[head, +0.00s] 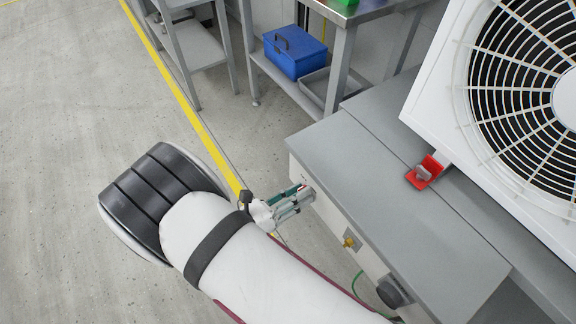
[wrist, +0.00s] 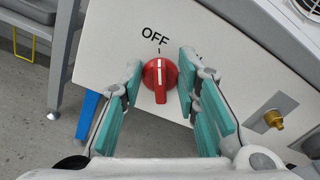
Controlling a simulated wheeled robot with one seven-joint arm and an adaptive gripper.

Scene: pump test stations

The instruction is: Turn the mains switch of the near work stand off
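The red rotary mains switch (wrist: 160,76) is on the white front panel (wrist: 225,70) of the near work stand (head: 400,190). Its grip is upright in the wrist view, with a white line towards the tick under the word OFF. Another label to the right is mostly hidden by a finger. My gripper (wrist: 161,80) is open, its teal-padded fingers left and right of the switch with small gaps visible. In the head view my gripper (head: 301,197) is close against the panel and hides most of the switch.
A brass fitting (head: 349,243) and a dark round part (head: 392,292) stick out of the panel further along. A red bracket (head: 426,173) and a white fan unit (head: 440,80) are on top. A blue toolbox (head: 294,50) sits on a shelf behind. Floor at left is clear.

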